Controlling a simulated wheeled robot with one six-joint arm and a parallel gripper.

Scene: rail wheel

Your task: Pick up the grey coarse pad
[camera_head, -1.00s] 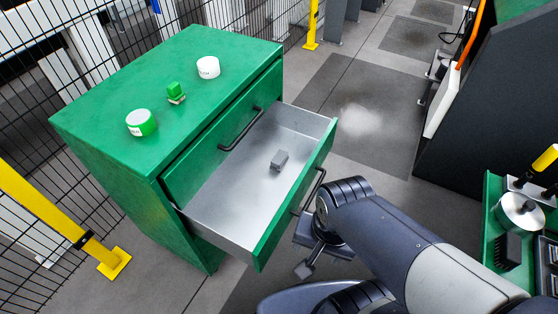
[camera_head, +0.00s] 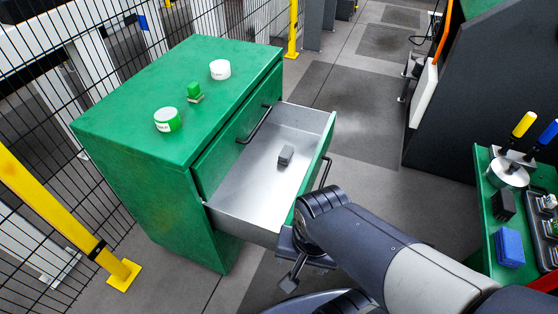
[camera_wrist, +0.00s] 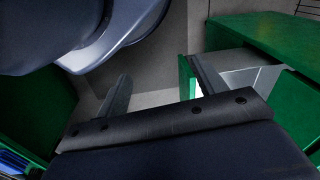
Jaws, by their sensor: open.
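A small grey block (camera_head: 286,155), which looks like the grey coarse pad, lies on the floor of the open metal drawer (camera_head: 245,190) in the head view. My gripper (camera_wrist: 158,82) is open and empty in the wrist view, with its two fingers spread apart. In the head view my gripper (camera_head: 290,280) hangs low, outside the drawer and in front of its green front panel. It is apart from the grey block. The block cannot be made out in the wrist view.
The green cabinet (camera_head: 130,130) carries a white round tin (camera_head: 220,69), a green block (camera_head: 194,90) and a green-white tin (camera_head: 167,119). The drawer handle (camera_head: 326,172) sticks out near my arm. At right, a green tray (camera_head: 485,230) holds a blue block (camera_head: 509,248) and tools.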

